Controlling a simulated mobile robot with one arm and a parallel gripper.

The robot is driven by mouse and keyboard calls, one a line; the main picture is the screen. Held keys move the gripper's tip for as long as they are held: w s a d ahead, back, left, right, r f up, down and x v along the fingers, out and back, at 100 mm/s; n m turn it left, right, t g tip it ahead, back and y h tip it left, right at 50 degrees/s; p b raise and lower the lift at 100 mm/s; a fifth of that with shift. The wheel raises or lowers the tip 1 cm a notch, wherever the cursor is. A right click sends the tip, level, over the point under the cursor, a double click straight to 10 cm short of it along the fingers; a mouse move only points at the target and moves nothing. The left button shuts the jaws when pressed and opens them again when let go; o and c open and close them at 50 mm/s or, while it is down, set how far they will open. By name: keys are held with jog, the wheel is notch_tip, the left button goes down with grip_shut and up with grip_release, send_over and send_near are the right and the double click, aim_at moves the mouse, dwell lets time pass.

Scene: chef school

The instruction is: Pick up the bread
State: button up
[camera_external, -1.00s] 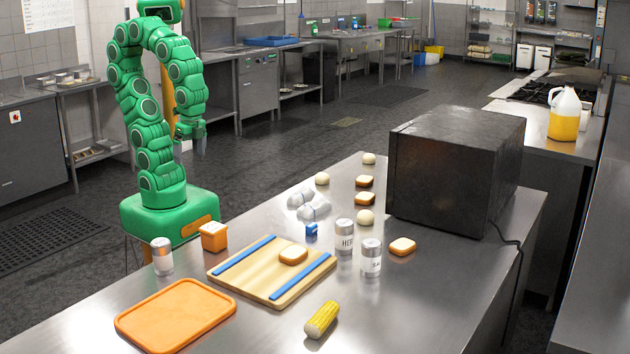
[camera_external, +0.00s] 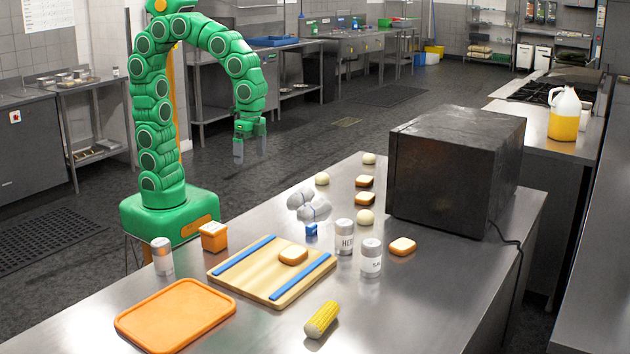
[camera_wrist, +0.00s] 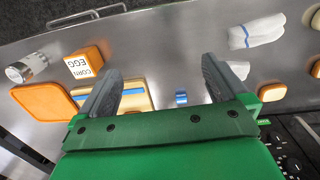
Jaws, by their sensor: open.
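A slice of bread (camera_external: 293,255) lies on the wooden cutting board (camera_external: 240,272) between two blue strips. More bread pieces lie on the table: one (camera_external: 402,246) right of the shakers and two, a nearer one (camera_external: 365,199) and a farther one (camera_external: 364,181), left of the black box. My gripper (camera_external: 250,150) is open and empty, high and behind the table's far left edge, apart from all bread. In the wrist view my open gripper (camera_wrist: 160,82) has its two grey fingers spread over the table. The left finger hides part of the board there.
An orange tray (camera_external: 176,316), a corn cob (camera_external: 322,319), an orange-and-white box (camera_external: 214,236), shakers (camera_external: 371,258) and white cloths (camera_external: 314,210) share the table. A large black box (camera_external: 455,168) blocks the right rear. The front right of the table is clear.

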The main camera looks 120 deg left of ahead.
jog(key=w+a+f+t, duration=0.1)
jog(key=w+a+f, duration=0.3)
jog(key=w+a, duration=0.95)
jog(key=t, duration=0.1)
send_near(365, 196)
jog(key=shift+w+d+f+n+y, duration=0.1)
jog(key=shift+d+f+n+y, duration=0.2)
jog(key=shift+d+f+n, duration=0.15)
jog(key=shift+a+f, duration=0.25)
jog(key=shift+f, duration=0.1)
jog(key=shift+w+a+f, duration=0.1)
jog(key=shift+w+f, duration=0.1)
jog(key=shift+f, duration=1.55)
jog(key=shift+w+f, duration=0.2)
jog(key=shift+f, duration=1.6)
jog(key=shift+c, duration=0.2)
jog(key=c, duration=0.8)
